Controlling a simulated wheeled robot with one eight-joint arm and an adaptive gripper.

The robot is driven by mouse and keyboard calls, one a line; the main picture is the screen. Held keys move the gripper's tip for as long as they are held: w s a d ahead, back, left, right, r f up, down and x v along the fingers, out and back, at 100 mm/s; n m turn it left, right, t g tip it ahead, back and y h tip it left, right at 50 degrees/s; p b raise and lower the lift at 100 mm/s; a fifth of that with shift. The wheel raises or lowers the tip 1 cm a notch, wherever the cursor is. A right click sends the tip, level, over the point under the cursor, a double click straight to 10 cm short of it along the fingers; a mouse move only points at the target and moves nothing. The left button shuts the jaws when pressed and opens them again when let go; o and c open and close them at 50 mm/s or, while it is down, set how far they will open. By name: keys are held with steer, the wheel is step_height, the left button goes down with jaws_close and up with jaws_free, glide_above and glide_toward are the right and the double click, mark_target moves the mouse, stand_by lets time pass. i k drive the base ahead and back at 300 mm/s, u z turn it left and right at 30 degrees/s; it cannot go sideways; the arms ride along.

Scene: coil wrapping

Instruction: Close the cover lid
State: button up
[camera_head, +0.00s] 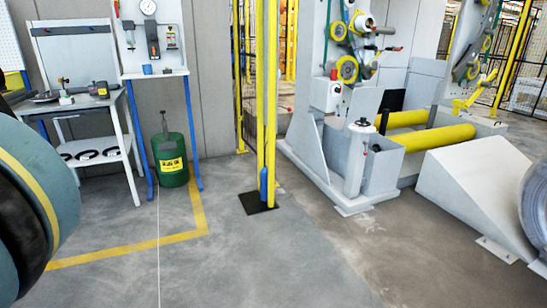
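I cannot pick out a cover lid with certainty. A green drum (172,163) with a yellow label stands on the floor between blue-legged supports at the left. A thin upright piece rises from its top, and I cannot tell whether its top is covered. A white control box (325,95) with a red knob is on the machine at the right, and its front looks shut. My gripper is not in view.
A workbench (75,100) with tools stands at the left. A large teal and black round object (50,185) fills the left edge. Yellow posts (266,100) stand mid-view. Yellow rollers (430,138) and a white wedge (480,180) are right. The front floor is clear.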

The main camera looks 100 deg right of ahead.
mark_target(365, 101)
steer(key=z, duration=0.5)
steer(key=k, duration=1.2)
steer(key=z, duration=1.3)
steer(key=i, duration=0.75)
steer(key=z, duration=1.2)
steer(key=i, duration=0.95)
steer(key=z, duration=0.8)
steer(key=i, duration=1.4)
steer(key=z, duration=0.35)
steer(key=i, duration=1.35)
steer(key=z, duration=0.05)
